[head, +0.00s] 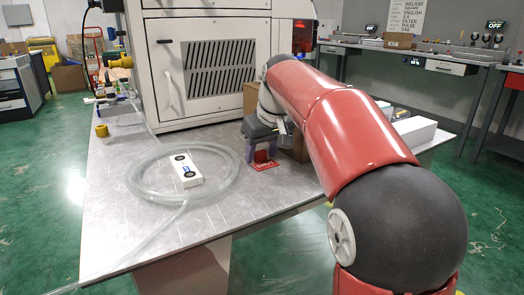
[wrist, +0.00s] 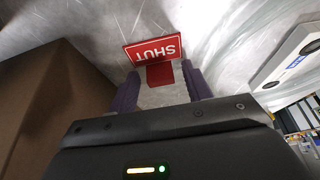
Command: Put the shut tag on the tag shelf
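The red shut tag (wrist: 153,49) shows white "SHUT" lettering in the wrist view, with a smaller darker red part (wrist: 160,75) next to it. In the head view the tag (head: 266,166) lies on the grey metal table (head: 120,205), partly hidden by my gripper (head: 261,149). My gripper points down over the tag. In the wrist view its two purple fingers (wrist: 160,79) stand apart, either side of the smaller red part, with gaps visible. Whether they touch the tag I cannot tell. I cannot make out a tag shelf in either view.
A brown cardboard box (wrist: 55,105) stands close beside my gripper. A coil of clear hose (head: 140,190) lies on the table around a white device (head: 180,171). A large white machine (head: 212,65) stands behind. A white box (head: 416,131) is at the table's right.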

